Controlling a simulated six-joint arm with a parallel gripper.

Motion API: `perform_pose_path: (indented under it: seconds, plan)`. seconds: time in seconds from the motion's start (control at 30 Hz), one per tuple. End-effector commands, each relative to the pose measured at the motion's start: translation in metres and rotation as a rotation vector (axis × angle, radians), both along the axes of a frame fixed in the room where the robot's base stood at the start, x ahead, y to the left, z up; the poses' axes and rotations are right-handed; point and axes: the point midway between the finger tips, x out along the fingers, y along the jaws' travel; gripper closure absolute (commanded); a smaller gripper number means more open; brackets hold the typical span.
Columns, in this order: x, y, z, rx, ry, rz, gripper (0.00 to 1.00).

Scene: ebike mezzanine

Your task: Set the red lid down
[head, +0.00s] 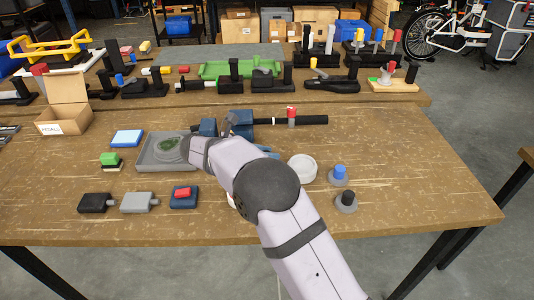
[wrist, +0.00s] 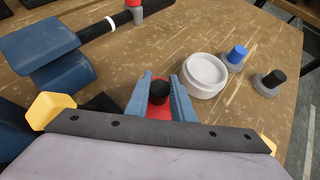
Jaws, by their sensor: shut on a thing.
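In the wrist view, my gripper (wrist: 160,92) has its two blue fingers closed around the black knob (wrist: 159,93) of the red lid (wrist: 158,112). The lid shows between and under the fingers; part of it is hidden by them and by the gripper body. I cannot tell how high the lid is above the table. A round white container (wrist: 206,74) stands just right of the fingers, apart from them. It also shows in the head view (head: 302,167), right of my arm. My arm hides the held lid in the head view.
Right of the white container stand a blue-topped peg (head: 339,173) and a black-topped peg (head: 346,200). A grey tray (head: 147,163) is left of my arm. The table's (head: 420,185) right side is bare.

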Motion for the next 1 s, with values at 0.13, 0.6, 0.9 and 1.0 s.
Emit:
perform_pose_path:
  seconds: [0.13, 0.6, 0.9, 1.0]
  plan:
    - [0.0001, 0.0000, -0.0035, 0.000, 0.000, 0.000, 1.00]
    - [0.0001, 0.0001, -0.0083, 0.000, 0.000, 0.000, 0.56]
    - [-0.0005, 0.0009, -0.0080, 0.000, 0.000, 0.000, 0.56]
    - [-0.0027, 0.0047, -0.0056, 0.001, -0.002, 0.001, 0.56]
